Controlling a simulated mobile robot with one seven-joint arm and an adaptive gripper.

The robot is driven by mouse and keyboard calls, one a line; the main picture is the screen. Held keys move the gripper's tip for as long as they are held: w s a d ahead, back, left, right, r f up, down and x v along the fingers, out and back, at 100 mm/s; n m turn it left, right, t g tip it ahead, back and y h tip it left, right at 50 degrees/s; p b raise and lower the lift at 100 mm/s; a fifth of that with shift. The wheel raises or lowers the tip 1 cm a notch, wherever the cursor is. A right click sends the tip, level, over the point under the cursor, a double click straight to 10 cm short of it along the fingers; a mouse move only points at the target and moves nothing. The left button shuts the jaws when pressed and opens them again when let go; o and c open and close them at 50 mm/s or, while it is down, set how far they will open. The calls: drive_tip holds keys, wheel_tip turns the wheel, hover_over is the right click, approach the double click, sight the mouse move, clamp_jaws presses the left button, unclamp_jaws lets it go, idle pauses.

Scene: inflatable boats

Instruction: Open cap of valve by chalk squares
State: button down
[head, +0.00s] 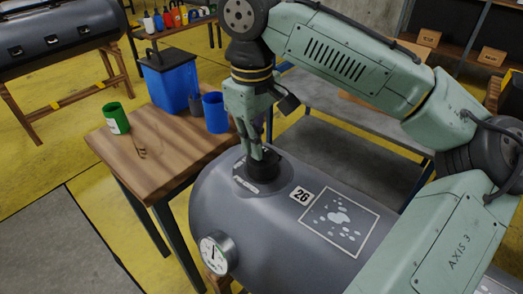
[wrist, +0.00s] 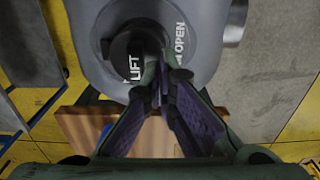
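A dark round valve cap (head: 263,165) sits on top of the grey inflated tube (head: 215,198). In the wrist view the cap (wrist: 128,52) shows "LIFT" on it, and the ring around it shows part of a word ending in "OPEN". My gripper (head: 257,153) points down onto the cap from above. In the wrist view its purple-padded fingers (wrist: 163,78) come close together over the cap's right part, with a narrow dark piece of the cap between the tips. The fingers hide part of the cap. The cap looks seated on the valve.
A "26" label (head: 301,195) and a framed panel of white blotches (head: 340,220) lie right of the valve. A pressure gauge (head: 217,252) is at the tube's near end. A wooden table (head: 150,150) behind left holds a green cup (head: 116,118), blue bin (head: 172,80) and blue cup (head: 215,112).

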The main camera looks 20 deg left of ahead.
sight(257, 161)
drive_tip(key=shift+s+f+b, duration=0.1)
drive_tip(key=shift+f+b, duration=0.35)
drive_tip(key=shift+f, duration=1.15)
drive_tip(key=shift+w+d+p, duration=0.2)
drive_tip(key=shift+w+p, duration=0.2)
